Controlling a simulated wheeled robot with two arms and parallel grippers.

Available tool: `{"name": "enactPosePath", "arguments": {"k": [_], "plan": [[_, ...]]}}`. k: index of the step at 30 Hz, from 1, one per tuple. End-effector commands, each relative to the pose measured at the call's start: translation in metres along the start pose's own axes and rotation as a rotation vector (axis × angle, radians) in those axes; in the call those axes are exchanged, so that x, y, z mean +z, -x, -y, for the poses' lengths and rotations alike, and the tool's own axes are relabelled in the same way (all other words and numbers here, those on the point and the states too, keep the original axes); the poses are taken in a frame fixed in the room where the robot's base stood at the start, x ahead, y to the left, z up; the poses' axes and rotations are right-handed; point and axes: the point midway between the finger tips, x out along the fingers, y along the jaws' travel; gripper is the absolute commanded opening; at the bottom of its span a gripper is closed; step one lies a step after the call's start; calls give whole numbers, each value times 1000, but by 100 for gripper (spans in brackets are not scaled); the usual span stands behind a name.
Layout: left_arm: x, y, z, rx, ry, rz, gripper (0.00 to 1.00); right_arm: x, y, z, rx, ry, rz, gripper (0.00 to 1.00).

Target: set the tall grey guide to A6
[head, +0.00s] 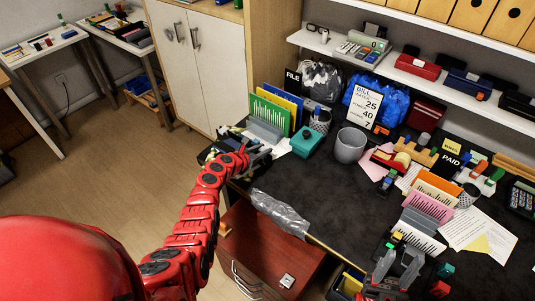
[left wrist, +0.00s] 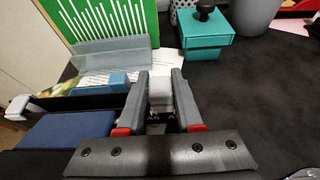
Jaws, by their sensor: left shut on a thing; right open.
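My left gripper (head: 262,153) reaches over the left end of the dark desk. In the left wrist view, its two grey fingers (left wrist: 160,100) are shut on an upright light grey block (left wrist: 160,90), which looks like the tall grey guide. The block stands at the end of a low dark device with a blue part (left wrist: 65,130). A smaller pale grey piece (left wrist: 18,106) sits at the device's far left. In the head view my left arm and gripper hide most of the device. My right gripper (head: 398,264) is open at the desk's front right.
A green striped folder (head: 269,113) in a grey holder stands behind my left gripper. A teal box (head: 306,141) and a grey bin (head: 350,145) stand to its right. The desk's middle (head: 325,195) is clear. Folders in a rack (head: 430,208) stand near my right gripper.

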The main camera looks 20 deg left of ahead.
Motion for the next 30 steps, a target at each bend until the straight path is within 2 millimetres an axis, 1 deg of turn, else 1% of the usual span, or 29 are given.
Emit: {"name": "enactPosePath", "arguments": {"k": [1,2,8,9,14,24,26,30], "plan": [[-2,0,-8,6,-1,1,0,1,5,0,0,0,0,46],[-1,0,-10,5,-2,0,0,1,5,0,0,0,0,46],[0,1,-8,3,-2,-1,0,0,3,0,0,0,0,46],[0,1,-8,2,-1,-1,36,0,3,0,0,0,0,46],[0,0,-8,1,-1,0,65,0,3,0,0,0,0,46],[1,2,-7,1,-1,0,65,0,2,0,0,0,0,46],[1,5,-7,2,0,1,65,0,0,0,0,0,0,46],[3,19,-7,1,0,2,65,-2,-10,0,0,0,0,46]]}}
